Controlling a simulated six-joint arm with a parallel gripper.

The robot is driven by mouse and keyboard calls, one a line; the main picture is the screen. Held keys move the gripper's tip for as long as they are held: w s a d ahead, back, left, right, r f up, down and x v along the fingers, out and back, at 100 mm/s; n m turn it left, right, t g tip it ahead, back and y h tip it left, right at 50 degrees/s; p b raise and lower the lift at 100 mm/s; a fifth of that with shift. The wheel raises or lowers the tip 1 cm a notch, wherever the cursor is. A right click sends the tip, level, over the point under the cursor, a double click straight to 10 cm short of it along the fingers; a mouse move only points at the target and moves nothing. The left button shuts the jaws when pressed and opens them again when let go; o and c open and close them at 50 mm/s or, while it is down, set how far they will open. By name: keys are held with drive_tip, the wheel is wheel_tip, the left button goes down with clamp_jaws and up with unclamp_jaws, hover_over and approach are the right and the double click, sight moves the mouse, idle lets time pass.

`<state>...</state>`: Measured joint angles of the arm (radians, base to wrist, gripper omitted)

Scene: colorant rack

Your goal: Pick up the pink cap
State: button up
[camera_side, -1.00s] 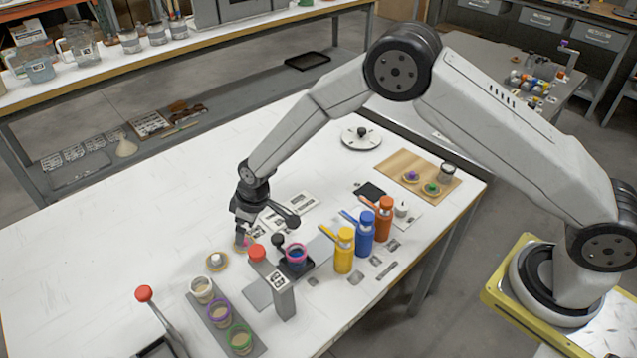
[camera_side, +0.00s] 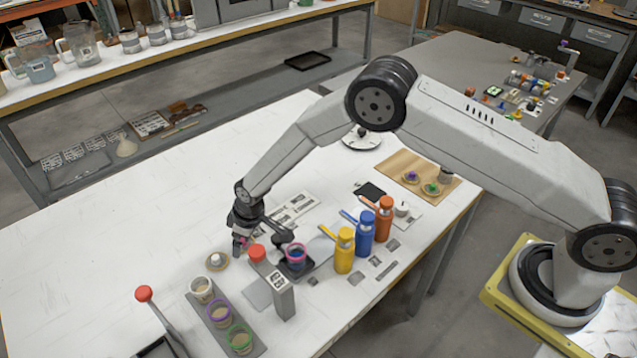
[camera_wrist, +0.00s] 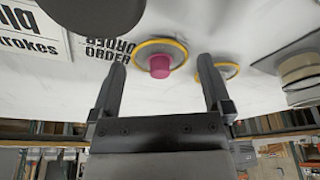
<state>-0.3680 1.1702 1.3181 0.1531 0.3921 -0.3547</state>
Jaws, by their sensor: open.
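The pink cap (camera_wrist: 160,66) sits on a round holder with a yellow rim (camera_wrist: 160,45) in the wrist view. My gripper (camera_wrist: 162,63) is open, and the cap appears between its two fingertips; I cannot tell how far the tips are from it. In the side view my gripper (camera_side: 239,246) points down close to the white table, and a small bit of the pink cap (camera_side: 245,240) shows beside the fingers. The rest of the cap and its holder are hidden there.
A holder with a white cap (camera_side: 216,260) stands just left of my gripper. A red-topped post (camera_side: 279,290) and a pink-rimmed cup (camera_side: 296,254) are close on the right. Yellow (camera_side: 344,252), blue (camera_side: 365,236) and orange (camera_side: 384,220) bottles stand farther right.

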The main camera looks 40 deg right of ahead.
drive_tip(key=c, duration=1.2)
drive_tip(key=shift+r, duration=0.15)
drive_tip(key=shift+r, duration=0.55)
drive_tip(key=s+d+r, duration=0.4)
drive_tip(key=s+r, duration=0.7)
drive_tip(key=s, duration=0.2)
drive_tip(key=shift+s+d+r, duration=0.15)
drive_tip(key=shift+d+r, duration=0.05)
drive_tip(key=shift+r, duration=0.1)
drive_tip(key=shift+d+f, duration=0.3)
drive_tip(key=shift+f, duration=0.4)
drive_tip(key=shift+d+f, duration=0.25)
drive_tip(key=shift+f, duration=0.4)
